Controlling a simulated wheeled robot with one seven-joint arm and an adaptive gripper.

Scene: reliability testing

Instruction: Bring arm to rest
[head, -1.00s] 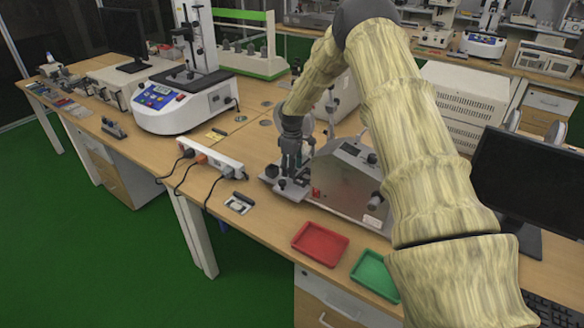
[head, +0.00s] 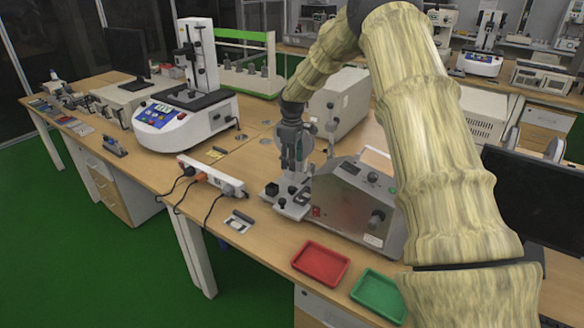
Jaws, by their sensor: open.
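My gripper (head: 291,168) points down from the end of my raised arm, above the small metal fixture at the left end of a grey bench instrument (head: 352,202). It is open, and I see nothing held in it. Its fingertips are small and close to the fixture in the picture, so I cannot tell whether they touch it. My arm, in a pale wood-like cover, arches from the lower right and hides part of the bench behind it.
A red tray (head: 320,264) and a green tray (head: 379,294) lie at the bench's front edge. A power strip (head: 211,178) with cables is left of the instrument. A white test stand (head: 186,118) stands further left. A dark monitor (head: 535,195) is at right.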

